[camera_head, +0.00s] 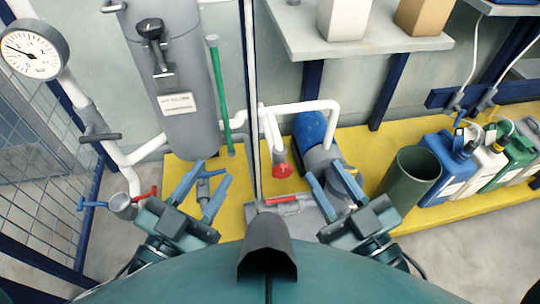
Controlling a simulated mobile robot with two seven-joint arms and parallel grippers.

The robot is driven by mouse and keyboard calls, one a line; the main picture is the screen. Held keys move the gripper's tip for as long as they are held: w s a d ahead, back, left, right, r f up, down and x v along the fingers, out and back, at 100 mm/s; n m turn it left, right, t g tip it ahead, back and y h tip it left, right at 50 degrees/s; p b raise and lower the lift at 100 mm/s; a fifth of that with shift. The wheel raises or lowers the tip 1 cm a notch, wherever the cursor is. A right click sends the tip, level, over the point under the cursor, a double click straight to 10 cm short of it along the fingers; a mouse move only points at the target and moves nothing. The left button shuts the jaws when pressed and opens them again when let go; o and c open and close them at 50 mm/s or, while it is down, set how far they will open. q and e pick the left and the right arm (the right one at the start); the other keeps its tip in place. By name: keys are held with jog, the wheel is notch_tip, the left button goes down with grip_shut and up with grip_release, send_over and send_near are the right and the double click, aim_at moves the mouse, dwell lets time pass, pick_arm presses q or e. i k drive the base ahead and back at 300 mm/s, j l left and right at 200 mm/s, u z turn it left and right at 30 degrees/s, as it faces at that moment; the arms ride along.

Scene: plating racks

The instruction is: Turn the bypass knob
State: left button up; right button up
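A round red knob (283,171) sits at the lower end of a white pipe, between my two grippers. A black knob (150,28) is on the front of a grey upright cylinder (190,130) at upper left. I cannot tell from any label which knob is the bypass knob. My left gripper (213,172) is open, with its blue fingers apart, left of the red knob and below the cylinder in the picture. A small grey fitting shows between its fingers. My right gripper (322,168) is open, to the right of the red knob, in front of a blue motor-like unit (309,128).
A valve with red and blue handles (121,204) is at left, under a pressure gauge (33,49). A red-handled part (287,200) lies between the grippers. A dark green bin (408,178) and several jugs stand on the yellow platform (364,143) at right.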

aim_at(282, 170)
jog(key=l+u, duration=0.2)
jog(key=u, duration=0.2)
jog(key=l+u, duration=0.2)
jog(key=u, duration=0.25)
jog(key=k+l+u, duration=0.1)
jog(key=u, duration=0.3)
jog(key=k+l+u, duration=0.3)
jog(key=l, duration=0.2)
jog(key=k+l+u, duration=0.25)
jog(key=l, duration=0.25)
jog(key=k+l, duration=0.1)
jog(key=l, duration=0.35)
jog(key=k+l, duration=0.15)
jog(key=l, duration=0.3)
jog(key=k+l, duration=0.1)
jog(key=l, duration=0.35)
jog(key=u, duration=0.05)
